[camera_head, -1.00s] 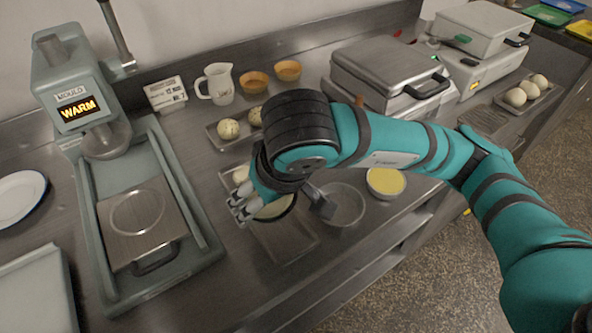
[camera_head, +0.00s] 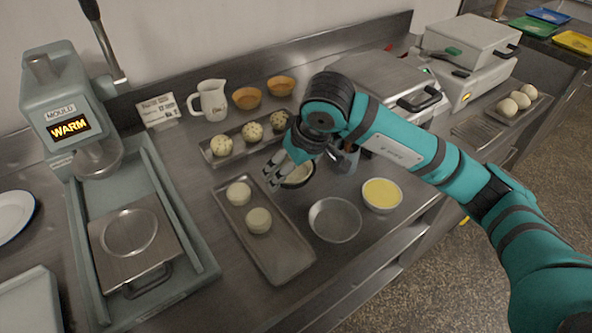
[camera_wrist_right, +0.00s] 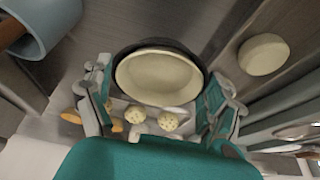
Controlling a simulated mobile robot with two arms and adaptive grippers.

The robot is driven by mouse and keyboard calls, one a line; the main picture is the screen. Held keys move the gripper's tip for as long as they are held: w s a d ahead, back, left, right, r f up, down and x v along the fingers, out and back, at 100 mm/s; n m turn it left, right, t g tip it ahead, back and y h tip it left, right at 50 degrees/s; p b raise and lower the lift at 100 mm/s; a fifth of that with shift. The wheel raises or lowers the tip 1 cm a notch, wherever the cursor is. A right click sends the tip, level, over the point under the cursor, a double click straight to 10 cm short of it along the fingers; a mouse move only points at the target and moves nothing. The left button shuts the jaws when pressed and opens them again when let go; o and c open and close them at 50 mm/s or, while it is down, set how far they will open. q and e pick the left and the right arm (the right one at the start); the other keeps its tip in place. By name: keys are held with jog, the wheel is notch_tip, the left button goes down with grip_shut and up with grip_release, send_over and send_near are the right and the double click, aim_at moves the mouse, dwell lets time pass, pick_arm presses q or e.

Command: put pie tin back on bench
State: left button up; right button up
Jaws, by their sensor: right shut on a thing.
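The pie tin (camera_head: 297,180) is dark outside with a pale, cream-coloured lining. My right gripper (camera_head: 285,170) is shut on it, above the steel bench (camera_head: 190,245), between the rear dough tray and the front tray. In the right wrist view the tin (camera_wrist_right: 158,78) lies between the two fingers of my right gripper (camera_wrist_right: 155,95), its pale inside facing the camera. The gripper and arm partly hide the tin in the head view. I cannot tell whether its base touches the bench. My left gripper is not in view.
The front tray (camera_head: 280,258) bears two pale dough rounds. An empty round metal dish (camera_head: 335,221) and a bowl of yellow liquid (camera_head: 382,194) stand to its right. The rear tray (camera_head: 240,150) holds speckled balls. The mould press (camera_head: 130,250) stands left. A jug (camera_head: 209,100) is behind.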

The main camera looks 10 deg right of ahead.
aim_at(298, 172)
jog(key=shift+w+d+f, duration=0.1)
jog(key=shift+w+d, duration=0.3)
jog(key=shift+w, duration=0.2)
notch_tip(298, 172, down, 3)
jog(key=shift+s+f+b, duration=0.1)
jog(key=shift+b, duration=0.45)
jog(key=shift+f, duration=0.1)
jog(key=shift+f, duration=0.2)
jog(key=o, duration=0.9)
jog(key=shift+r, duration=0.1)
